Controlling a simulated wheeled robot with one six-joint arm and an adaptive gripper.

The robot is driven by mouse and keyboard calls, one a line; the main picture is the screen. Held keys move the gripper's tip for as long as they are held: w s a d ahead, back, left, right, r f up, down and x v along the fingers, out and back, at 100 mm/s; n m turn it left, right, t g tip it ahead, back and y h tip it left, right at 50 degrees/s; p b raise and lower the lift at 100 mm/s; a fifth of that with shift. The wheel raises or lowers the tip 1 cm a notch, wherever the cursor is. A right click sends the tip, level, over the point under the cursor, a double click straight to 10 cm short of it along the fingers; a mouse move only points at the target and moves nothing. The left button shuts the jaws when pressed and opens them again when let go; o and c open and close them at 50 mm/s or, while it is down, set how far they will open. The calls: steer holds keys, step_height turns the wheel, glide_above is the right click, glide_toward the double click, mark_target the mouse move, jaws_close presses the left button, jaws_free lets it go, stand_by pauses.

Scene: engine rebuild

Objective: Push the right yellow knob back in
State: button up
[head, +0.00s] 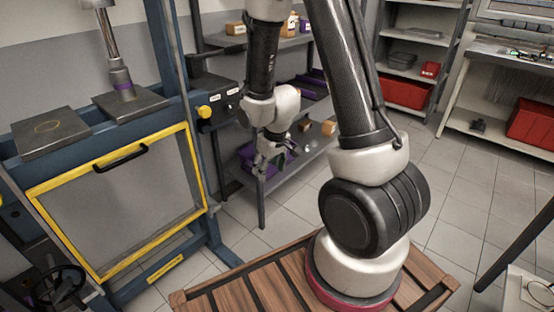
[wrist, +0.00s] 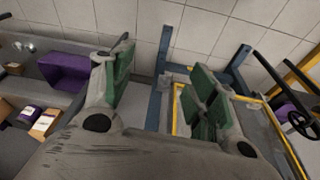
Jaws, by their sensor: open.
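The right yellow knob (head: 204,112) sits on a dark control box at the right side of the blue press frame in the head view. I cannot tell how far it sticks out. I cannot make it out in the wrist view. My gripper (head: 271,163) hangs to the right of the knob and lower in the picture, apart from it, in front of the shelf unit. In the wrist view my gripper (wrist: 158,68) has its two green-padded fingers spread wide. Nothing is between them.
The blue press (head: 178,75) has a yellow-edged guard panel (head: 120,200) and a black handwheel (head: 58,285). A grey shelf unit (head: 300,172) with purple bins stands behind my gripper. A purple bin (wrist: 66,72) also shows in the wrist view. Tiled floor (head: 450,190) is open at right.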

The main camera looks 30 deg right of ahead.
steer(key=s+d+r+g, duration=0.1)
steer(key=s+r, duration=0.3)
steer(key=r, duration=0.1)
steer(key=shift+d+m+g, duration=0.15)
steer(key=shift+m+g, duration=0.15)
steer(key=shift+m, duration=0.1)
steer(key=shift+f+h, duration=0.1)
steer(key=shift+h, duration=0.2)
